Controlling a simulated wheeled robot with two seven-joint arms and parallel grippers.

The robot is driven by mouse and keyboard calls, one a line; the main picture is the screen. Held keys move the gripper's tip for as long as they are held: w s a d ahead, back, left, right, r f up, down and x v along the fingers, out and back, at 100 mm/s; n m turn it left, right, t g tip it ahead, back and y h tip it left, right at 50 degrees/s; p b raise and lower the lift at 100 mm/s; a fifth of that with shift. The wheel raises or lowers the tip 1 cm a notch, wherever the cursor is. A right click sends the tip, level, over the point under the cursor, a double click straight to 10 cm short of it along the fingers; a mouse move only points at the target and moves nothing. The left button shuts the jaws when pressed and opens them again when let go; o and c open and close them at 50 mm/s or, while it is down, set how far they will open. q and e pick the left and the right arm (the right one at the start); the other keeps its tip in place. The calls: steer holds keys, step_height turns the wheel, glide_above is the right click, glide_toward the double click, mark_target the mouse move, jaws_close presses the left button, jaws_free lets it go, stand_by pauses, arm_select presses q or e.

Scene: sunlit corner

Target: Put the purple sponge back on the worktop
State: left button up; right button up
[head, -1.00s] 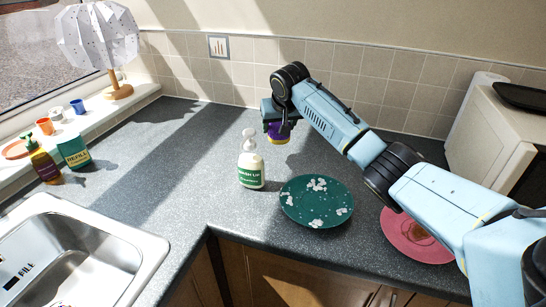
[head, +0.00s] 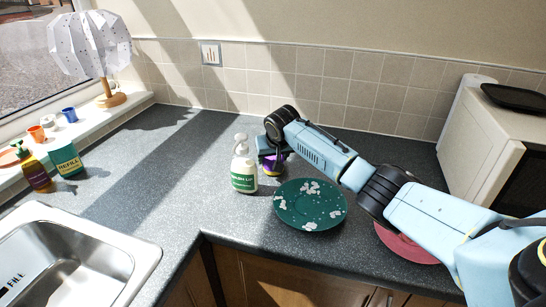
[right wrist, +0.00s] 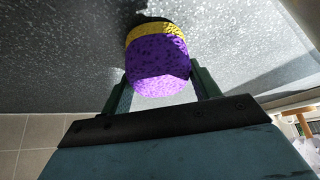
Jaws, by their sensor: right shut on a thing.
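The purple sponge (head: 274,167) has a yellow layer on one side and is held in my right gripper (head: 268,156), just behind and right of the white soap bottle. In the right wrist view, the sponge (right wrist: 158,62) sits between the two green fingers, its yellow end pointing away from my gripper. A dark shadow lies right at that end, close to the grey worktop (head: 180,180). I cannot tell whether the sponge touches the worktop. My left gripper is not in view.
The white soap bottle (head: 243,168) stands close to my right gripper. A green speckled plate (head: 311,222) is in front, and a red plate (head: 405,246) is partly under my arm. The sink (head: 70,265) is at left. Worktop behind the bottle is free.

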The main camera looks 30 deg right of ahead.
steer(key=o, duration=0.9)
steer(key=shift+f, duration=0.15)
steer(key=shift+r, duration=0.2)
steer(key=p+v, duration=0.2)
steer(key=v, duration=1)
